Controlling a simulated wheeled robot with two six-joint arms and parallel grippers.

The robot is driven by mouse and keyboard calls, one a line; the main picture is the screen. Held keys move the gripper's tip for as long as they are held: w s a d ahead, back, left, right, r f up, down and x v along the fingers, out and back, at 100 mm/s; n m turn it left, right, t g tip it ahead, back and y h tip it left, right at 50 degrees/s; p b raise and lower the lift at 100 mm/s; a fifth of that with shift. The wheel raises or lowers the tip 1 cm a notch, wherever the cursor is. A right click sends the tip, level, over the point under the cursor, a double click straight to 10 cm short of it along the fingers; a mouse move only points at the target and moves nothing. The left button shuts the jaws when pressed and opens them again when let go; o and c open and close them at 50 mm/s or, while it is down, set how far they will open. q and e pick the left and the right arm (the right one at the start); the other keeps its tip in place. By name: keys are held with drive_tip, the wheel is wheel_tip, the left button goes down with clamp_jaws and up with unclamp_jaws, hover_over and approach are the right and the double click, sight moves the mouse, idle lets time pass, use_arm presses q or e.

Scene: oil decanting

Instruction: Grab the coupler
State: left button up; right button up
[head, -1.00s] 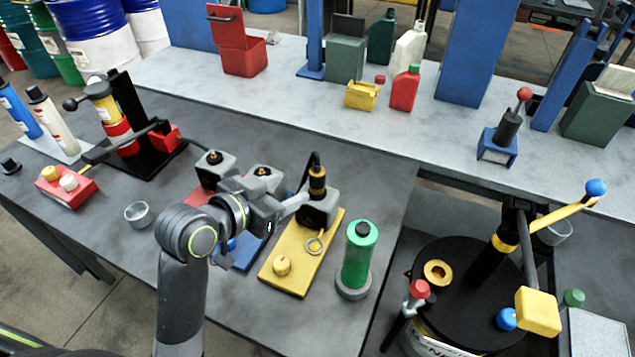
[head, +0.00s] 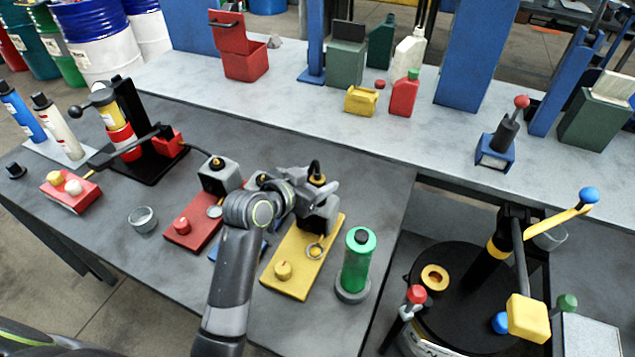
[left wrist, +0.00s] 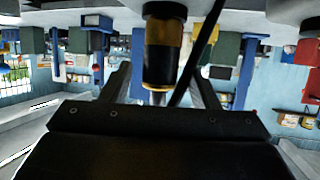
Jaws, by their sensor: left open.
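The coupler (head: 317,178) is a black and gold cylinder on the dark block at the far end of a yellow plate (head: 286,270). A dark hose runs up from it. My left gripper (head: 322,190) is open at the coupler and partly hides it in the head view. In the left wrist view, which looks upside down, the coupler (left wrist: 162,58) stands between the two spread fingers of my left gripper (left wrist: 161,80). I cannot tell whether the fingers touch it. My right gripper is not in view.
A green cylinder (head: 357,262) stands just right of the yellow plate. A red plate (head: 190,228) with a grey block lies to the left, and a blue plate is mostly hidden behind my arm. A black-lidded drum (head: 455,325) is at the right.

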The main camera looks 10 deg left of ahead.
use_arm(q)
drive_tip(key=shift+w+d+f, duration=0.2)
drive_tip(key=shift+w, duration=0.1)
drive_tip(key=c, duration=1.1)
drive_tip(key=shift+r, duration=0.15)
drive_tip(key=shift+c, duration=0.2)
